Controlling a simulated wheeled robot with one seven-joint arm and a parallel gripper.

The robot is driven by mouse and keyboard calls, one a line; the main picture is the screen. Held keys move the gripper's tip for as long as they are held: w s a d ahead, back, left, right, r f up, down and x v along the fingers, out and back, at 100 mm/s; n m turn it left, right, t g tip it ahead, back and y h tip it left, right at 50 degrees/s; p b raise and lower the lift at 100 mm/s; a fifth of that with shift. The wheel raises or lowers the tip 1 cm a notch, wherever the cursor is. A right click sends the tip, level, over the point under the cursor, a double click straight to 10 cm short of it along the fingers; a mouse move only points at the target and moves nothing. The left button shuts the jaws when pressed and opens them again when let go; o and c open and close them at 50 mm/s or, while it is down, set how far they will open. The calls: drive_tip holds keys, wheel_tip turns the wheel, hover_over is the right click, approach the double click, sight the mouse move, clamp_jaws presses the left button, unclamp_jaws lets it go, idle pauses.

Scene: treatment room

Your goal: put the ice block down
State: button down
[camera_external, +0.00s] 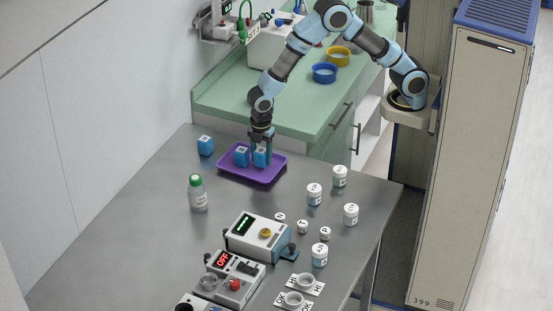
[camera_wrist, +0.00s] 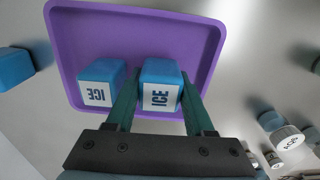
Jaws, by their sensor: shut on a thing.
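The blue ice block (camera_wrist: 160,88) with a white "ICE" label is between the fingers of my gripper (camera_wrist: 158,100), which is shut on it. In the external view this block (camera_external: 260,157) is over the right part of the purple tray (camera_external: 267,180), with my gripper (camera_external: 262,150) above it. I cannot tell whether its underside touches the tray. A second ice block (camera_wrist: 100,85) sits in the tray just left of the held one; it also shows in the external view (camera_external: 241,156). A third blue block (camera_external: 205,145) is on the table outside the tray, to the left.
A green-capped bottle (camera_external: 198,195) stands in front of the tray. Several white jars (camera_external: 314,194) stand to the right. Devices with displays (camera_external: 260,236) are at the front. A green counter (camera_external: 300,115) is behind the table. Bare table lies left of the bottle.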

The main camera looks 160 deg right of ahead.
sight(261, 150)
drive_tip(key=shift+f, duration=0.5)
drive_tip(key=shift+f, duration=0.15)
drive_tip(key=c, duration=0.5)
unclamp_jaws()
drive_tip(key=shift+c, duration=0.2)
wheel_tip(261, 150, up, 12)
drive_tip(key=shift+r+b, duration=0.2)
drive_tip(key=shift+b, duration=0.9)
